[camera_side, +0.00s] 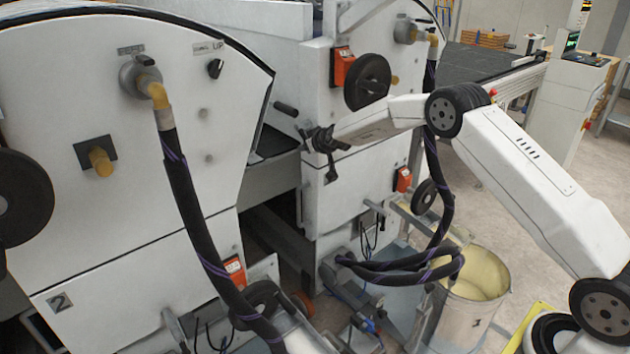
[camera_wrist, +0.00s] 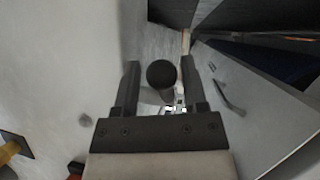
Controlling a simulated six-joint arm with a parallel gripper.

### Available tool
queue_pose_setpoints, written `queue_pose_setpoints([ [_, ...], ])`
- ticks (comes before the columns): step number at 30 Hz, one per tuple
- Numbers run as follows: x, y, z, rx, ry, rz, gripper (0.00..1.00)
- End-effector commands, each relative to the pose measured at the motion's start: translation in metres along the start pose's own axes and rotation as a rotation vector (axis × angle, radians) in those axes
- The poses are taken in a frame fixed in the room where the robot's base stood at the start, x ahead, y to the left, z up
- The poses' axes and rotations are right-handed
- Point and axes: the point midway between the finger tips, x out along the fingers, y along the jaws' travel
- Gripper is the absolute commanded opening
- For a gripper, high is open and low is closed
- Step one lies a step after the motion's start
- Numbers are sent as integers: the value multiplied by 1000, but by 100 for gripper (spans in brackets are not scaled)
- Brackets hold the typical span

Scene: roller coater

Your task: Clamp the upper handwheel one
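The upper handwheel (camera_side: 367,82) is a large black disc beside an orange-red box on the right machine, above and right of my gripper. My gripper (camera_side: 320,146) is in front of that machine's white side panel, apart from the disc. In the wrist view my gripper (camera_wrist: 161,72) is open, its two dark fingers apart. A dark round knob end (camera_wrist: 161,74) shows between the fingers with gaps on both sides. It may be the black bar handle (camera_side: 285,108) seen left of my gripper in the side view; I cannot tell for sure.
A smaller black handwheel (camera_side: 424,196) sits lower on the right machine. The left machine has a big black wheel (camera_side: 20,198) and a thick hose (camera_side: 185,205). A dark hose (camera_side: 405,268) hangs by a bucket (camera_side: 468,300) of pale liquid below my arm.

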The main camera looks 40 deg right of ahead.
Motion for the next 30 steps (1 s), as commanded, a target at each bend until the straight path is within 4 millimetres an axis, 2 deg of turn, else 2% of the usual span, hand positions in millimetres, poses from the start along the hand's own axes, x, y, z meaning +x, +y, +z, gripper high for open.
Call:
queue_pose_setpoints([
  [17,-6,-3,-4,-2,6,-2,58],
  [30,-38,-2,-4,-2,7,-2,58],
])
